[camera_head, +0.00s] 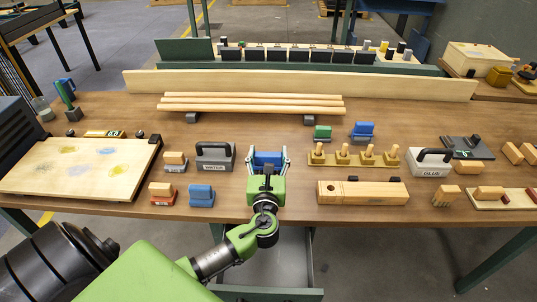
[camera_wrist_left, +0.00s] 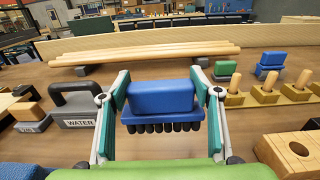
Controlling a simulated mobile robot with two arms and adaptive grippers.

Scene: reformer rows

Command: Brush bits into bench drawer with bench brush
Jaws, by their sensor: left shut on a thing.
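My left gripper (camera_head: 267,157) is shut on a blue brush (camera_head: 268,161) near the front middle of the bench (camera_head: 235,125). In the left wrist view the brush (camera_wrist_left: 161,97) is a blue block on a wider blue base with a row of black bristles underneath, held between the two green-padded fingers. I cannot tell whether the bristles touch the bench top. An open grey drawer (camera_head: 285,262) sticks out below the front edge, partly hidden by my left arm. I cannot make out any loose bits. My right gripper is not in view.
A WATER box (camera_head: 214,157) stands left of the brush; another blue-topped brush (camera_head: 201,195) lies front left. A pegged block (camera_head: 350,157), a wooden block with a hole (camera_head: 362,192) and a GLUE box (camera_head: 430,163) stand right. Wooden rods (camera_head: 250,103) lie behind.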

